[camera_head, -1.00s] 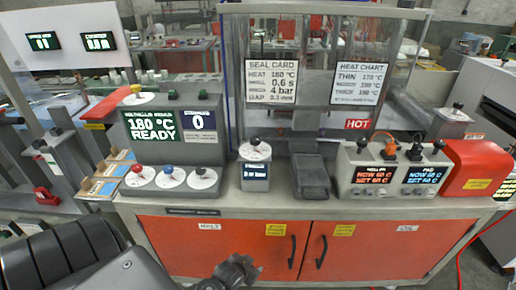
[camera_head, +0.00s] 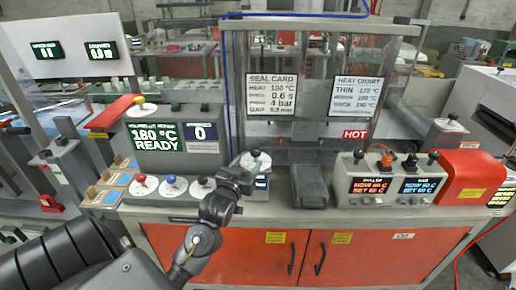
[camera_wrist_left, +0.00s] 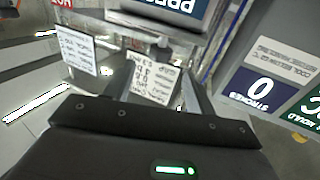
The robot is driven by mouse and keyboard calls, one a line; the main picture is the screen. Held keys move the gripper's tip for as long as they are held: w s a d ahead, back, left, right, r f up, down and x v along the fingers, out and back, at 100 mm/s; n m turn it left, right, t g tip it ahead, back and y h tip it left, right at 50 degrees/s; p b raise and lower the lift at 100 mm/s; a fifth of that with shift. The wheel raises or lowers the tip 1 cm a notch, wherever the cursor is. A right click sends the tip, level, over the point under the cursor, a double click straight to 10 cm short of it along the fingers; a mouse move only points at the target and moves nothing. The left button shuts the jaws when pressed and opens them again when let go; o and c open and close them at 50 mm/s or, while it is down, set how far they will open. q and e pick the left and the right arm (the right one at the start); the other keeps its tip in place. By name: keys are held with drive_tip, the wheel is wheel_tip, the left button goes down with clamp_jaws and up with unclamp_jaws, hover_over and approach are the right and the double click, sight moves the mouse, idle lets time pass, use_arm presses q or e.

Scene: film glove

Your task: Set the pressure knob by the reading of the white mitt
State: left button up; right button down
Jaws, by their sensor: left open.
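My left gripper (camera_head: 238,176) is open, at the small grey unit's front left. That unit's round white dial with a black knob (camera_head: 255,160) shows just behind the fingers. Its blue display (camera_head: 261,182) is partly hidden by the gripper and too small to read. In the left wrist view a blue-edged display (camera_wrist_left: 180,8) shows upside-down lettering, cut off at the top. I cannot tell whether the fingers touch the knob. The seal card (camera_head: 272,94) lists 180 °C, 0.6 s and 4 bar. I cannot make out a white mitt. My right gripper is out of view.
The grey sealer panel (camera_head: 152,136) reads 180 °C READY, with red, blue and dark knobs below. A dark grey block (camera_head: 309,187) stands right of the unit, then a two-display heater box (camera_head: 392,188) and red cover (camera_head: 470,176). A heat chart (camera_head: 355,97) hangs behind.

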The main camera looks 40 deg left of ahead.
sight(258, 149)
use_arm(q)
drive_tip(key=p+x, duration=0.2)
drive_tip(key=x, duration=0.7)
drive_tip(key=shift+w+a+f, duration=0.1)
drive_tip(key=shift+w+a, duration=0.05)
drive_tip(key=shift+w, duration=0.2)
drive_tip(key=c, duration=1)
drive_tip(key=shift+o, duration=0.2)
drive_tip(key=shift+m+h, duration=0.3)
drive_tip(key=shift+h, duration=0.2)
